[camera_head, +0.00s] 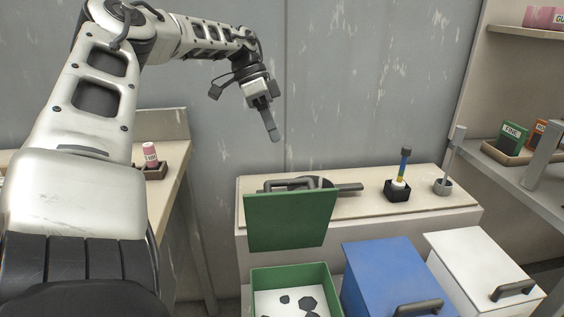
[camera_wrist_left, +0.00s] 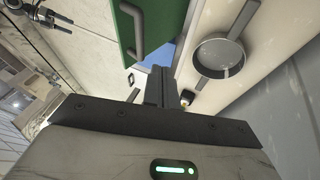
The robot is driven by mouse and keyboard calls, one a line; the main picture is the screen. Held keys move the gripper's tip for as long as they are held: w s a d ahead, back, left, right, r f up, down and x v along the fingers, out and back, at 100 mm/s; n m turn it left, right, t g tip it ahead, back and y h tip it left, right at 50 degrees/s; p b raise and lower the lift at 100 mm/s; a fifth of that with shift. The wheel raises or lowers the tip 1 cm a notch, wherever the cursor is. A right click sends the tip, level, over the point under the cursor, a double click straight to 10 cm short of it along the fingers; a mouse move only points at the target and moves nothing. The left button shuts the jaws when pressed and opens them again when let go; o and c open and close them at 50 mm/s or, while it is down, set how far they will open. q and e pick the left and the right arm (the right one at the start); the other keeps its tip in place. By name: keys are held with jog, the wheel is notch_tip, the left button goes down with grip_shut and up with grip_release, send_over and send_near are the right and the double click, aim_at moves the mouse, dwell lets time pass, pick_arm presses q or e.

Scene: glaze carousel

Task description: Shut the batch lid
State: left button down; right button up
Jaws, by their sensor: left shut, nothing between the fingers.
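The green batch lid (camera_head: 290,220) stands raised, close to upright, at the back of the green bin (camera_head: 330,278). Its dark handle (camera_head: 291,184) is at the top edge. The open bin holds several dark lumps on a white bottom. My left gripper (camera_head: 272,134) is shut and empty, in the air above and behind the lid, apart from it. In the left wrist view the shut fingers (camera_wrist_left: 158,86) point past the lid (camera_wrist_left: 168,18) and its handle (camera_wrist_left: 133,32). My right gripper does not show in the head view.
A blue bin (camera_head: 385,270) and a white bin (camera_head: 480,262), both closed, stand to the right. The grey wall (camera_head: 350,90) stands behind the bench.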

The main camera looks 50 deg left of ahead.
pick_arm(q)
jog(key=s+d+f, duration=0.1)
jog(key=d+f, duration=0.4)
jog(key=shift+s+f, duration=0.25)
